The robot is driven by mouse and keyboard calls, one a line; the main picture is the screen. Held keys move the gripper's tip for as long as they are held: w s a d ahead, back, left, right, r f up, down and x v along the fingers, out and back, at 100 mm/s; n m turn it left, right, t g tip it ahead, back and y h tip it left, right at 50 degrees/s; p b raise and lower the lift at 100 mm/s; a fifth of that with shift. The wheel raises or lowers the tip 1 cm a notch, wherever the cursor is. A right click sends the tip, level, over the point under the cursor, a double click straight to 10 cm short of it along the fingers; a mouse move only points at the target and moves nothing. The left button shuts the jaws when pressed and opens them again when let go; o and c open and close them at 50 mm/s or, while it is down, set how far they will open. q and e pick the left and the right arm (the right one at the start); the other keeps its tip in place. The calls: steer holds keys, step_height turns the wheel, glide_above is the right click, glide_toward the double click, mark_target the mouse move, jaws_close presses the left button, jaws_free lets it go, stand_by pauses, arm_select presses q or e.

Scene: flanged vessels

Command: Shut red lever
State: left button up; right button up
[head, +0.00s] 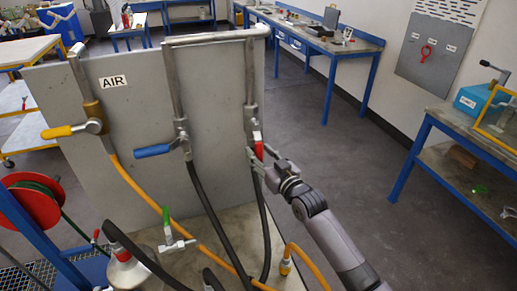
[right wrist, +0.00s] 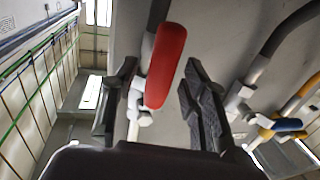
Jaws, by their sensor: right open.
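The red lever (head: 258,145) is on the valve of the rightmost vertical pipe on the grey panel. In the head view it hangs down along the pipe. My right gripper (head: 262,168) is at this lever, reaching in from the lower right. In the right wrist view the red lever (right wrist: 166,66) lies between the two dark fingers of the open right gripper (right wrist: 155,105), with a gap to the right finger. I cannot tell if the left finger touches the valve. My left gripper is not in view.
A blue lever (head: 153,151) and a yellow lever (head: 57,132) sit on neighbouring pipes to the left. Black and orange hoses hang below. A small green-handled valve (head: 167,218) stands on the bench top. The floor (head: 340,150) to the right is clear.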

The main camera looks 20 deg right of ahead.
steer(key=shift+w+a, duration=0.15)
steer(key=shift+w, duration=0.45)
steer(key=shift+c, duration=0.3)
jaws_close()
